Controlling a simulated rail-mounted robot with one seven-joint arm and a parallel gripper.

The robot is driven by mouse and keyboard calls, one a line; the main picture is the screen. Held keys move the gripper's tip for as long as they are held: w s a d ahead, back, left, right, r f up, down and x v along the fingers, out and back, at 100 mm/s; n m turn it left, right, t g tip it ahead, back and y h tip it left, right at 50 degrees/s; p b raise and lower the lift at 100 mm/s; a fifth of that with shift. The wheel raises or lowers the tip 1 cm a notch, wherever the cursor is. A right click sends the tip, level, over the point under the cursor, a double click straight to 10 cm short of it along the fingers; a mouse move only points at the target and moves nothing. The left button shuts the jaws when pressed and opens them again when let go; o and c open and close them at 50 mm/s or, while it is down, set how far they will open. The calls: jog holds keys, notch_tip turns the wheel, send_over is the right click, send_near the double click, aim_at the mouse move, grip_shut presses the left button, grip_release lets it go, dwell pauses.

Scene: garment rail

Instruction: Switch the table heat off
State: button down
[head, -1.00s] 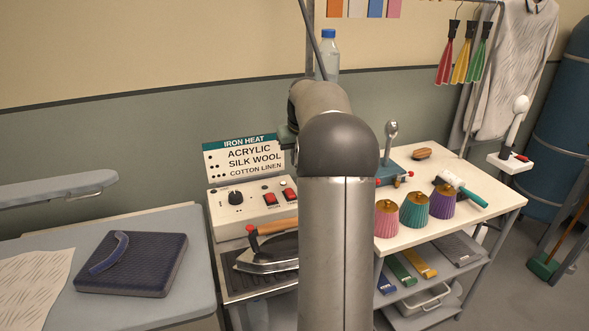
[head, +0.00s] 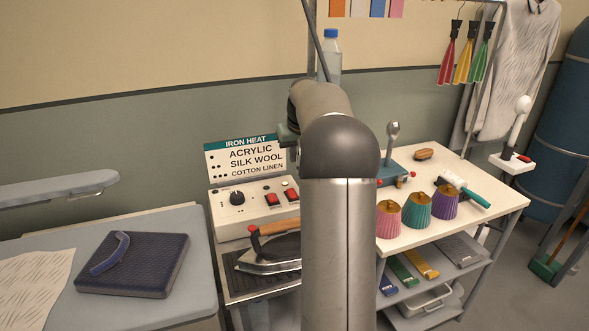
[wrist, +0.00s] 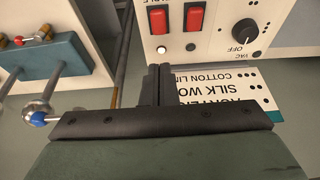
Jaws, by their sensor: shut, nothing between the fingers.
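The wrist view shows the box upside down, with the two red rockers (wrist: 195,18) (wrist: 158,20) at the top and a bright white lamp (wrist: 190,47) below one. The other lamp (wrist: 161,49) looks dim.
An iron (head: 268,256) lies before the box. The iron heat sign (head: 256,160) stands behind it. A blue-based press (head: 391,170) and pleated pieces (head: 417,211) are to the right. A bottle (head: 330,58) is behind my arm.

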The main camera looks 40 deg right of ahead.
aim_at(290, 190)
jog(key=p+x, duration=0.1)
jog(key=x, duration=0.7)
jog(key=p+x, duration=0.1)
jog(key=x, duration=0.4)
jog(key=shift+s+f+p, duration=0.15)
jog(key=shift+s+p, duration=0.15)
jog(key=shift+s, duration=0.05)
jog(key=shift+a, duration=0.1)
